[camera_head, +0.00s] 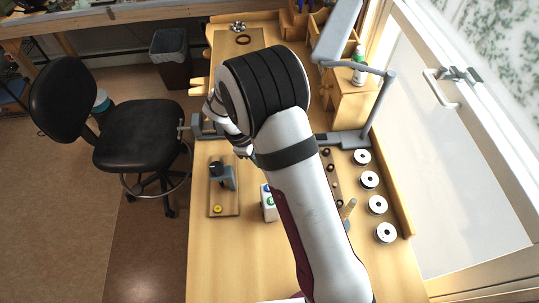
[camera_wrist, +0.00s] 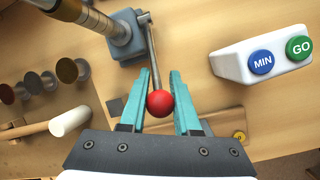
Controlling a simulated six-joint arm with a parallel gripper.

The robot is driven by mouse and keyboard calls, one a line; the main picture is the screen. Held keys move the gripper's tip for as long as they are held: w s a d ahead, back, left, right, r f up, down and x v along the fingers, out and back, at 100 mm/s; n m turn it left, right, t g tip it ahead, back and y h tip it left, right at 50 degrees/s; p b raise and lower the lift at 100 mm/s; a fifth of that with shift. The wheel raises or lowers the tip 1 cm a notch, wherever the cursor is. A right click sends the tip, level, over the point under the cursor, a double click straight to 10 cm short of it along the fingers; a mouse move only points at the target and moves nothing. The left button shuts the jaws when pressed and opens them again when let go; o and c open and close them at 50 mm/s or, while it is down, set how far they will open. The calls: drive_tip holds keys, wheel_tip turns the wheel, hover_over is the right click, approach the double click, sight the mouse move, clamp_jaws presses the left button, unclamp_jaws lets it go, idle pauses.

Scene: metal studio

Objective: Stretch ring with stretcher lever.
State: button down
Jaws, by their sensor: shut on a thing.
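The stretcher lever (camera_wrist: 153,60) is a grey rod with a red ball knob (camera_wrist: 160,103) at its end, seen in the wrist view. In the head view my arm hides the gripper and the lever.
A white box with blue MIN and green GO buttons (camera_wrist: 260,54) stands right of the lever. The head view shows a bench vise (camera_head: 207,126), white spools (camera_head: 369,179) and a lamp (camera_head: 374,104).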

drive_tip(key=shift+a+f+h, duration=0.35)
drive_tip(key=shift+f+h, duration=0.3)
drive_tip(key=shift+h, duration=0.25)
drive_tip(key=c, duration=0.6)
unclamp_jaws()
drive_tip(key=v, duration=1.5)
drive_tip(key=shift+a+r, duration=0.25)
drive_tip(key=shift+r, duration=0.05)
drive_tip(key=shift+c, duration=0.3)
